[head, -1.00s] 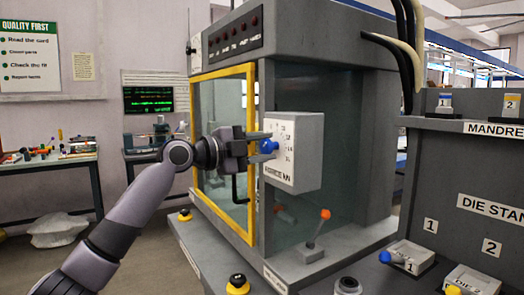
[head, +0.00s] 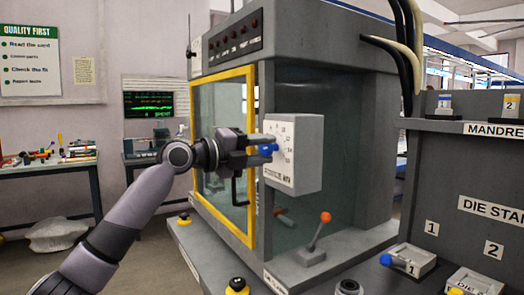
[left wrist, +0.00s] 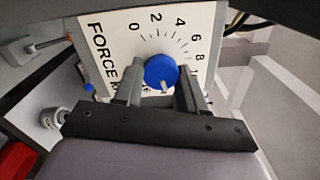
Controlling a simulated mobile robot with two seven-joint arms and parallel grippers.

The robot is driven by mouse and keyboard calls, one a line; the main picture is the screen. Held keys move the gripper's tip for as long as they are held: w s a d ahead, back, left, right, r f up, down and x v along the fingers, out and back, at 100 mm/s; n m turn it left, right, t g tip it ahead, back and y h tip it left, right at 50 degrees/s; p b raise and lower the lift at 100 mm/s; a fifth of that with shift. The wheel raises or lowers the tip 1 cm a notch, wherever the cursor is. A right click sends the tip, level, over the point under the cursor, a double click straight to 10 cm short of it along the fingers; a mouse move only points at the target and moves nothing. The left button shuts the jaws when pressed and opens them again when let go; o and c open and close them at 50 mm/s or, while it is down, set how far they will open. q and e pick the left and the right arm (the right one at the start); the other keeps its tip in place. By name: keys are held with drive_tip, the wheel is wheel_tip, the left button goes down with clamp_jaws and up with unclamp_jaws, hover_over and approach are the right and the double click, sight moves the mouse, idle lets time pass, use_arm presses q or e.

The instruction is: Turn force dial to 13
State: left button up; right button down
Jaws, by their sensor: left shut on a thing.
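The force dial is a blue round knob (head: 268,150) on a white-faced grey box (head: 309,155) on the side of the grey machine. In the left wrist view the knob (left wrist: 161,72) has a white pointer mark at its lower edge, pointing down towards my gripper. The numbers 0, 2, 4, 6 and 8 run clockwise around its top and right. The lower numbers are partly hidden by the fingers, so the exact reading is unclear. My left gripper (head: 262,148) is shut on the knob, one finger on each side. My right gripper is not in view.
A lever with an orange ball (head: 325,217) stands on the machine's base below the dial box. A yellow-framed door (head: 251,155) is beside my left gripper. The die stand (head: 462,215) is at the right.

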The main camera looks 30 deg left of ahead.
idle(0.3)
use_arm(q)
drive_tip(key=o, duration=1)
drive_tip(key=shift+o, duration=0.2)
drive_tip(key=b+v, duration=0.1)
drive_tip(key=v, duration=0.6)
drive_tip(key=shift+b, duration=0.35)
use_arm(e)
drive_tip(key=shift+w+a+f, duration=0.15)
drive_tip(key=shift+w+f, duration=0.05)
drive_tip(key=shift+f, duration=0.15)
